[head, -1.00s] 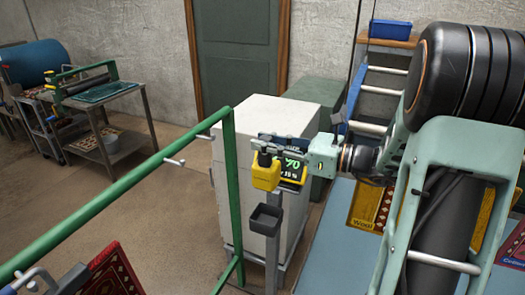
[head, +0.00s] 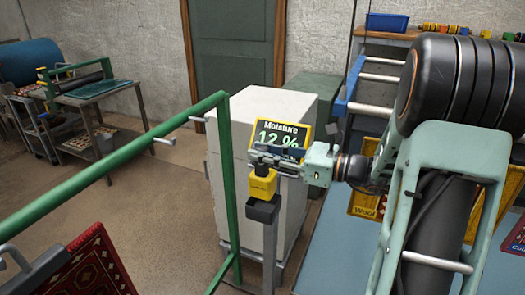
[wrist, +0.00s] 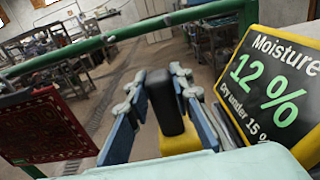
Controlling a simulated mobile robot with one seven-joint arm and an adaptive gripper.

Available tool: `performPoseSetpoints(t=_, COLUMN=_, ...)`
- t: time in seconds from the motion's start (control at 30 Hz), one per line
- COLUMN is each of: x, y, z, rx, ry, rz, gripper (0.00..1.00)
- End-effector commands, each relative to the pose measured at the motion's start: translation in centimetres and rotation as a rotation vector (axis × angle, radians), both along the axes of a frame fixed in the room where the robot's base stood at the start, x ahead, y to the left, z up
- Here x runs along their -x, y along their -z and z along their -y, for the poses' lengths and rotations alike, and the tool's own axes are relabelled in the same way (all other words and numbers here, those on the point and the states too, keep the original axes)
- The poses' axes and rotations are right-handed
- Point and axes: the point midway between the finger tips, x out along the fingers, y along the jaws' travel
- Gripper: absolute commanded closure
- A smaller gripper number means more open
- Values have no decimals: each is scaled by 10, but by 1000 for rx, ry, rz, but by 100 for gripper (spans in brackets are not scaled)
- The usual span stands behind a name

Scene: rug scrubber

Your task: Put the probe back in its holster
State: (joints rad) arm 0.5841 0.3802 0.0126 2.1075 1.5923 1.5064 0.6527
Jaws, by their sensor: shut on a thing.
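The probe (head: 263,186) has a yellow body and a black grip, which shows in the wrist view (wrist: 166,104). My gripper (head: 264,158) is shut on the black grip, with a finger on each side in the wrist view (wrist: 160,88). The holster (head: 263,210) is a dark grey box on a grey post. The probe is upright, with its lower end at the holster's mouth in the head view. I cannot tell how far it is inside. The holster is not seen in the wrist view.
A yellow-framed moisture display (head: 281,134) reading 12 % stands close behind my gripper, in front of a white cabinet (head: 236,130). A green rail frame (head: 120,157) with a red rug (head: 95,262) is at the left. Open floor lies between the frame and the far carts.

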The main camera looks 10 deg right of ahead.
Motion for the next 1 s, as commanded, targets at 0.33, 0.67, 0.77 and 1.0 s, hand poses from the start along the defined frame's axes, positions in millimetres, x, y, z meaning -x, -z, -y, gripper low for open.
performPoseSetpoints(t=0.33, x=0, y=35, z=0, rx=-1, ry=0, rz=0, gripper=100)
performPoseSetpoints(t=0.67, x=0, y=58, z=0, rx=-1, ry=0, rz=0, gripper=100)
performPoseSetpoints(t=0.77, x=0, y=62, z=0, rx=-1, ry=0, rz=1, gripper=100)
performPoseSetpoints(t=1.0, x=0, y=64, z=0, rx=-1, ry=0, rz=1, gripper=100)
